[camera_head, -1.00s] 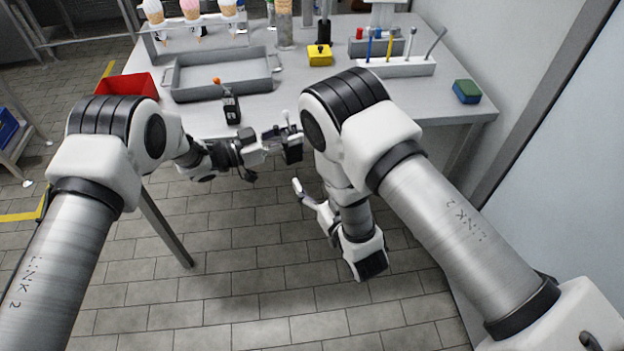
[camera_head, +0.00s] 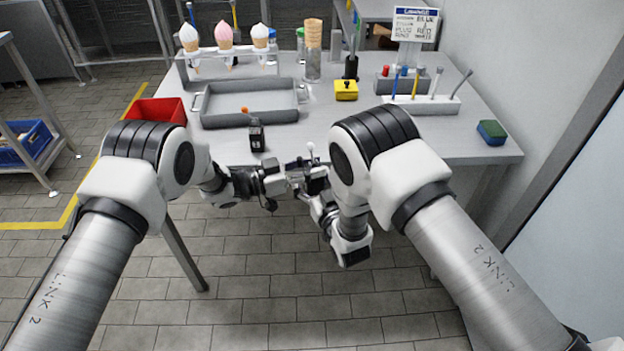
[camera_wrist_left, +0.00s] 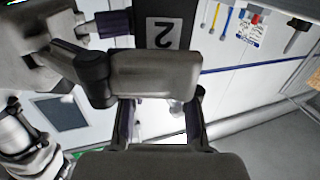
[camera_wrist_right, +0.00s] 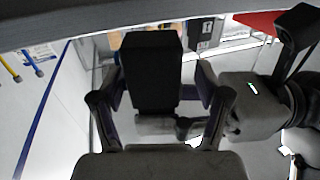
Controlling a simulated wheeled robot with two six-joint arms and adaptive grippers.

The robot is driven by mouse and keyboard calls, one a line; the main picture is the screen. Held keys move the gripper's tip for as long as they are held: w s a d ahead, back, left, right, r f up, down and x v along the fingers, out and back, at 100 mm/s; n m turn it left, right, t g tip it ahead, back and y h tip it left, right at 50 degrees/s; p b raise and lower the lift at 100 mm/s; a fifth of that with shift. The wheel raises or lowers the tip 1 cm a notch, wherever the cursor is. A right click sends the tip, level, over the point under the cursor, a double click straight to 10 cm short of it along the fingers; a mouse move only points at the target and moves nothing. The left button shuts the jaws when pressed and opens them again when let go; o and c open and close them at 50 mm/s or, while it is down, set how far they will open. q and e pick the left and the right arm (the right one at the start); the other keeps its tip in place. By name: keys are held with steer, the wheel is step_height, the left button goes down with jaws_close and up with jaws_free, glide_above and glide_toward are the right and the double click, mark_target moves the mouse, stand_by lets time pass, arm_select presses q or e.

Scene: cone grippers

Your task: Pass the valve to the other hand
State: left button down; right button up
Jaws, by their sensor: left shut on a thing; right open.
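The valve (camera_head: 317,184) is a black block with a grey pipe and a white ball-tipped lever, in front of the table edge. In the left wrist view its black side (camera_wrist_left: 163,28) bears a 2.
Another black block with an orange ball (camera_head: 257,137) stands near the table's front edge. Behind it are a grey tray (camera_head: 250,118) and a red bin (camera_head: 157,111). A yellow block (camera_head: 346,90), a tool rack (camera_head: 422,106) and a green-blue sponge (camera_head: 491,132) stand farther right.

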steer(key=c, duration=1.3)
arm_select(q)
steer(key=c, duration=0.8)
jaws_free()
arm_select(e)
steer(key=shift+c, duration=0.2)
arm_select(q)
steer(key=shift+a, duration=0.1)
